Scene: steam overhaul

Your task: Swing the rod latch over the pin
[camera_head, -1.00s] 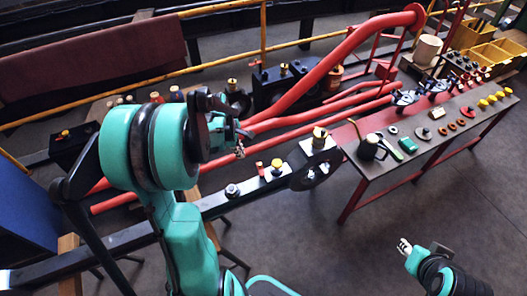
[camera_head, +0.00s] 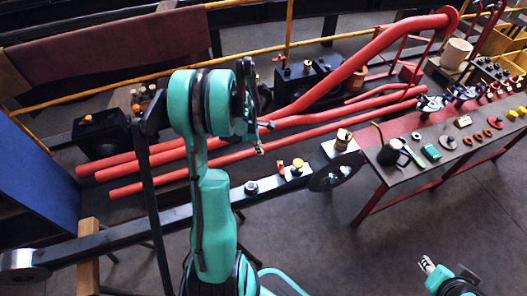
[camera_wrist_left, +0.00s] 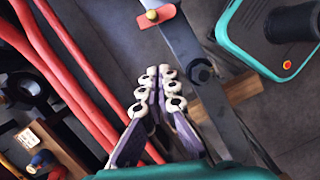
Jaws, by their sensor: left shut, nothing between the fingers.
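The dark rod (camera_head: 130,232) runs from the lower left to a round dark disc (camera_head: 338,176) in the head view. On it sit a short red latch (camera_head: 281,169) with a yellow knob (camera_head: 298,163), and a dark pin-like bolt (camera_head: 251,187) apart from it, to its left. In the left wrist view, the red latch (camera_wrist_left: 168,17) lies across the rod at the top, and the bolt (camera_wrist_left: 201,71) is bare. My left gripper (camera_head: 259,149) is shut and empty; its fingertips (camera_wrist_left: 158,88) appear left of the bolt. My right gripper (camera_head: 427,265) is low at the right, its opening unclear.
Red pipes (camera_head: 220,160) run behind the rod. A bench (camera_head: 400,178) with an oil can (camera_head: 389,152) and several small parts stands at the right. A blue panel (camera_head: 35,175) is at the left. Open floor (camera_head: 330,240) lies in front of the rod.

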